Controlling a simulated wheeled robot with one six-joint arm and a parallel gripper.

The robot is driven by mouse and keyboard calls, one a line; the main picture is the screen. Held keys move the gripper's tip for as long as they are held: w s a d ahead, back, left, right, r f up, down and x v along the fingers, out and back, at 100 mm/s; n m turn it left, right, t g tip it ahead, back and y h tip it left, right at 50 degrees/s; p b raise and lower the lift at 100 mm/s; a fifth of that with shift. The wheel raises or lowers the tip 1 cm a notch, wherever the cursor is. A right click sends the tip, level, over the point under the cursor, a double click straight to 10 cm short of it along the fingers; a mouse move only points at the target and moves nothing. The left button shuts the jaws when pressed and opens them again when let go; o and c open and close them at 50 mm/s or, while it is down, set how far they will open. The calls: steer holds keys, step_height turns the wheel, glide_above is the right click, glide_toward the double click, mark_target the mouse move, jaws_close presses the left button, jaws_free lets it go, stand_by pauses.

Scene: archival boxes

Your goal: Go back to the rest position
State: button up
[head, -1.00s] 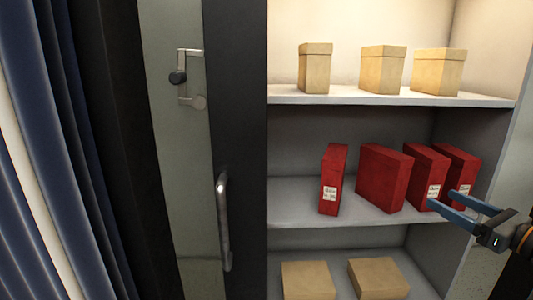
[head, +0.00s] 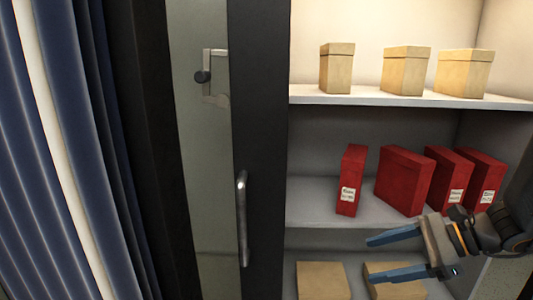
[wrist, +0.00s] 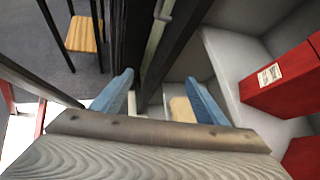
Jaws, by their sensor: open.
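My gripper (head: 385,256) is open, with its two blue fingers apart and nothing between them. In the head view it is at the lower right, in front of the shelves and below the red boxes. In the wrist view the gripper (wrist: 163,95) shows its blue fingers spread on either side. Several red boxes (head: 404,180) stand upright on the middle shelf (head: 320,203). The leftmost red box (head: 351,180) has a white label. A red box (wrist: 285,80) also shows at the right of the wrist view, apart from the fingers.
Tan boxes (head: 403,71) stand on the top shelf (head: 400,97). Tan boxes (head: 322,281) lie on the lower shelf. A door with a metal handle (head: 242,220) stands left of the shelves, beside a blue curtain (head: 75,160). A wooden stool (wrist: 84,34) shows in the wrist view.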

steer(key=s+a+f+n+g+h, duration=0.1)
steer(key=n+h, duration=0.4)
steer(key=n, duration=0.5)
steer(key=s+a+f+n+g+h, duration=0.2)
steer(key=s+a+f+n+h, duration=0.1)
steer(key=n, duration=0.7)
steer(key=s+a+h, duration=0.1)
steer(key=a+h, duration=0.1)
steer(key=shift+s+a+g, duration=0.2)
steer(key=shift+a+g, duration=0.1)
